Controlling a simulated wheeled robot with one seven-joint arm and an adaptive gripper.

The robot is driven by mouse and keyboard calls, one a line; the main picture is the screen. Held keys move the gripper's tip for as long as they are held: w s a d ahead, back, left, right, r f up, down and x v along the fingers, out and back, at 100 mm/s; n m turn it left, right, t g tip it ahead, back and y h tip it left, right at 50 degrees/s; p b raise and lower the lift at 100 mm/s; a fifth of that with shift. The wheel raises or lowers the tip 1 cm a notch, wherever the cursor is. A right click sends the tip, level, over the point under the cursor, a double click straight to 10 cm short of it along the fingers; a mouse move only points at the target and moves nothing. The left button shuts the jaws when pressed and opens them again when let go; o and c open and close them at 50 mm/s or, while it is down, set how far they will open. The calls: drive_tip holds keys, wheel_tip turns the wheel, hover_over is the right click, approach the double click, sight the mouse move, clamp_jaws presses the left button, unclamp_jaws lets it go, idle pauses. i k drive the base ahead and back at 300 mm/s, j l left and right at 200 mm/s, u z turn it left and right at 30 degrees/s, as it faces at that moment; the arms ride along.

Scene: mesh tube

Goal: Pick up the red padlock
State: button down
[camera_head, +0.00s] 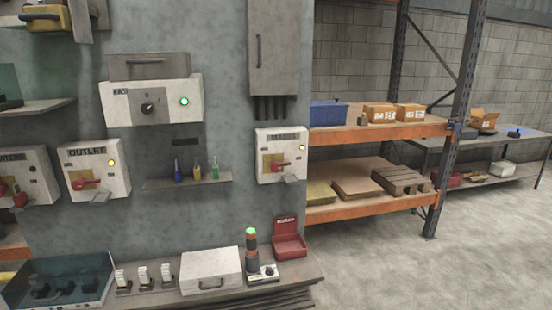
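Red parts also show on the right switch box (289,143), the "OUTLET" switch box (110,159) and the left switch box (40,163). My gripper is not in view.
The bench (140,298) holds a white case (211,271), a green-topped signal tower (252,248), several small switches and a clear-lidded box (60,283). A narrow shelf (190,183) with small tools juts from the wall. Orange racking (375,205) stands right; open floor (470,265) lies before it.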

sight(20, 199)
drive_tip(key=u, duration=1.85)
drive_tip(key=i+j, duration=0.15)
drive_tip(key=i+z, duration=0.05)
drive_tip(key=i, duration=0.05)
